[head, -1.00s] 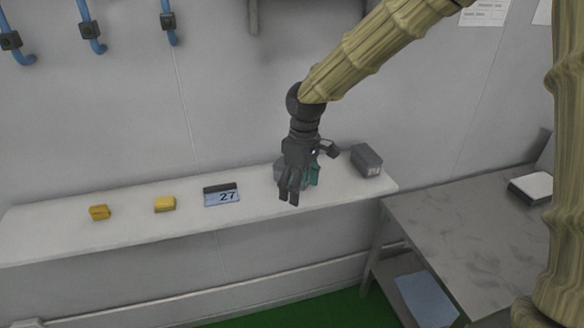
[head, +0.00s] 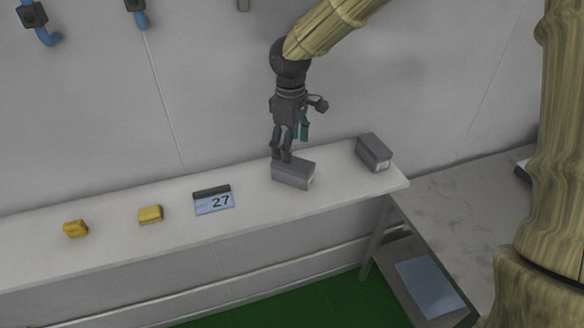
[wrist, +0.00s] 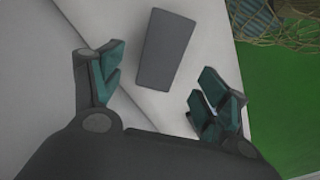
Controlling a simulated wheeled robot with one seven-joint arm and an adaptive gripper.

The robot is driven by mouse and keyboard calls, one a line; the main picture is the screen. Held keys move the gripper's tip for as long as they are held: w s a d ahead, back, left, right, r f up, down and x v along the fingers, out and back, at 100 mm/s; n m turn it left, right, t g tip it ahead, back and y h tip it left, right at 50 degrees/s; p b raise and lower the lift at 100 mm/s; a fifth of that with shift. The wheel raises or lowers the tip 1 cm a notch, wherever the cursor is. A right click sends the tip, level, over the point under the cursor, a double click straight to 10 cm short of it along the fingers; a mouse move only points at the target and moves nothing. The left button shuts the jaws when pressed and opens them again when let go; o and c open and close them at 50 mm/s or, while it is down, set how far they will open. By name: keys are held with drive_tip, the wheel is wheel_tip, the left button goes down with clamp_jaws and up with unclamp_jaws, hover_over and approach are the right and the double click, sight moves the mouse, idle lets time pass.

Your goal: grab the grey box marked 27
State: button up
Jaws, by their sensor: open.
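A grey box (head: 294,175) lies on the white shelf, just below and right of my gripper's fingertips. A second grey box (head: 373,153) sits near the shelf's right end. Small pale labels show on their ends, too small to read. The number 27 shows on a flat dark-and-light-blue piece (head: 214,201) left of the first box. My gripper (head: 282,156) points down with its fingers apart and empty. In the wrist view a grey box (wrist: 166,48) lies ahead between the open teal-padded fingers (wrist: 160,75), apart from them; it appears to be the nearer box.
Two yellow blocks, one at the left (head: 76,229) and one nearer (head: 150,214), sit on the white shelf (head: 250,222). The wall stands close behind. A grey table (head: 450,205) adjoins at right. Blue hooks (head: 38,22) hang on the wall.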

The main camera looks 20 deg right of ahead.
sight(293, 164)
drive_tip(key=shift+w+f, duration=0.15)
drive_tip(key=shift+f, duration=0.5)
drive_tip(key=shift+s+f+p, duration=0.25)
drive_tip(key=shift+f+p, duration=0.1)
drive_tip(key=shift+s+d+f+p, duration=0.1)
drive_tip(key=shift+f+p, duration=0.3)
drive_tip(key=shift+f, duration=0.75)
drive_tip(key=shift+s+d+f+p, duration=0.1)
drive_tip(key=shift+f+p, duration=0.3)
drive_tip(key=shift+f, duration=0.7)
drive_tip(key=shift+w, duration=0.1)
drive_tip(key=c, duration=1.4)
